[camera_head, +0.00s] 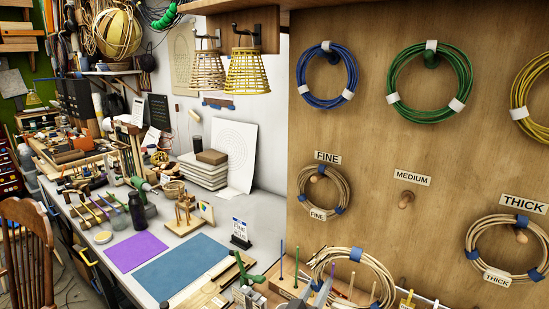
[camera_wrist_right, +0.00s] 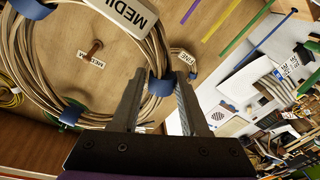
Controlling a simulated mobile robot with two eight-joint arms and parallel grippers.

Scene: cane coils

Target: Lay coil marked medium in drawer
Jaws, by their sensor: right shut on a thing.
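The pale cane coil with blue ties (camera_head: 384,273) is low in the head view, in front of the board. In the right wrist view the coil (camera_wrist_right: 28,62) fills the upper left, with a white tag (camera_wrist_right: 128,12) reading "MEDI", the rest cut off. My right gripper (camera_head: 318,294) is shut on the coil near a blue tie; its two fingers (camera_wrist_right: 158,92) show at either side of that tie in the wrist view. The wooden peg under the MEDIUM label (camera_head: 406,200) is bare. I cannot make out an open drawer. My left gripper is not in view.
A FINE coil (camera_head: 304,181) and a THICK coil (camera_head: 476,267) hang beside the bare peg, with blue and green coils above. Upright coloured rods stand near the held coil.

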